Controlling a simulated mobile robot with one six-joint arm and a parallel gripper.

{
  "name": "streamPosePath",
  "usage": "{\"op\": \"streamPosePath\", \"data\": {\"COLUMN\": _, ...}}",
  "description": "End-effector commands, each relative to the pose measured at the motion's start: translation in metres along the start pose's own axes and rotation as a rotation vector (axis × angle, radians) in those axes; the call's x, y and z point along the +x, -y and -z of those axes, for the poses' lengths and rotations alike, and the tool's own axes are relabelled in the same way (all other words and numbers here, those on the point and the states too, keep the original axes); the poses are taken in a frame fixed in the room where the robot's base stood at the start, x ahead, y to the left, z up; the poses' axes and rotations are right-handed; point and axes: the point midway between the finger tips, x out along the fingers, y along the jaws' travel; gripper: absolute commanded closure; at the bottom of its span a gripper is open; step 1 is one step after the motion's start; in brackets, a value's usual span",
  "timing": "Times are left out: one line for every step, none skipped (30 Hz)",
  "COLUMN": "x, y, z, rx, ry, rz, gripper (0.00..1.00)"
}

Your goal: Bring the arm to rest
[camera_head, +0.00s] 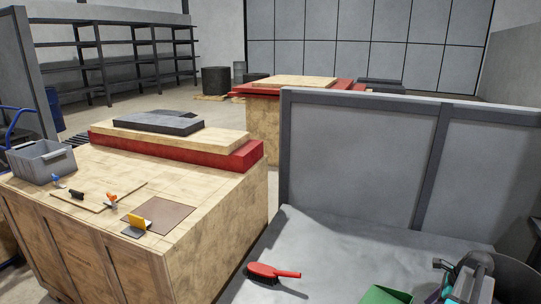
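My gripper cannot be made out in the head view. A grey and black rounded object with teal parts (474,279) is cut off by the frame at the bottom right. I cannot tell whether it belongs to my arm or is a separate thing.
A grey surface (340,240) with an upright panel (357,140) holds a red brush (270,271) and a green object (386,295). Left, a wooden bench (215,225) carries a grey crate (42,161), hand tools and stacked boards. Another bench (262,125) stands behind.

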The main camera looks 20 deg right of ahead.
Motion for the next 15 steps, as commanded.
{"op": "streamPosePath", "data": {"x": 0.007, "y": -0.004, "z": -0.012, "rx": -0.041, "ry": -0.004, "rz": -0.007, "gripper": 0.6}}
{"op": "streamPosePath", "data": {"x": 0.011, "y": -0.006, "z": -0.018, "rx": -0.07, "ry": -0.007, "rz": -0.011, "gripper": 0.6}}
{"op": "streamPosePath", "data": {"x": 0.017, "y": -0.009, "z": -0.028, "rx": -0.112, "ry": -0.012, "rz": -0.017, "gripper": 0.6}}
{"op": "streamPosePath", "data": {"x": 0.021, "y": -0.012, "z": -0.035, "rx": -0.143, "ry": -0.016, "rz": -0.021, "gripper": 0.6}}
{"op": "streamPosePath", "data": {"x": 0.026, "y": -0.015, "z": -0.043, "rx": -0.179, "ry": -0.02, "rz": -0.027, "gripper": 0.6}}
{"op": "streamPosePath", "data": {"x": 0.032, "y": -0.019, "z": -0.053, "rx": -0.225, "ry": -0.025, "rz": -0.034, "gripper": 0.6}}
{"op": "streamPosePath", "data": {"x": 0.037, "y": -0.022, "z": -0.06, "rx": -0.259, "ry": -0.028, "rz": -0.039, "gripper": 0.6}}
{"op": "streamPosePath", "data": {"x": 0.041, "y": -0.025, "z": -0.068, "rx": -0.294, "ry": -0.031, "rz": -0.043, "gripper": 0.6}}
{"op": "streamPosePath", "data": {"x": 0.047, "y": -0.029, "z": -0.078, "rx": -0.34, "ry": -0.035, "rz": -0.049, "gripper": 0.6}}
{"op": "streamPosePath", "data": {"x": 0.052, "y": -0.033, "z": -0.085, "rx": -0.376, "ry": -0.039, "rz": -0.054, "gripper": 0.6}}
{"op": "streamPosePath", "data": {"x": 0.056, "y": -0.036, "z": -0.092, "rx": -0.41, "ry": -0.042, "rz": -0.059, "gripper": 0.6}}
{"op": "streamPosePath", "data": {"x": 0.062, "y": -0.041, "z": -0.102, "rx": -0.457, "ry": -0.047, "rz": -0.066, "gripper": 0.6}}
{"op": "streamPosePath", "data": {"x": 0.066, "y": -0.045, "z": -0.108, "rx": -0.492, "ry": -0.05, "rz": -0.071, "gripper": 0.6}}
{"op": "streamPosePath", "data": {"x": 0.07, "y": -0.049, "z": -0.115, "rx": -0.527, "ry": -0.052, "rz": -0.076, "gripper": 0.6}}
{"op": "streamPosePath", "data": {"x": 0.076, "y": -0.054, "z": -0.124, "rx": -0.573, "ry": -0.056, "rz": -0.083, "gripper": 0.6}}
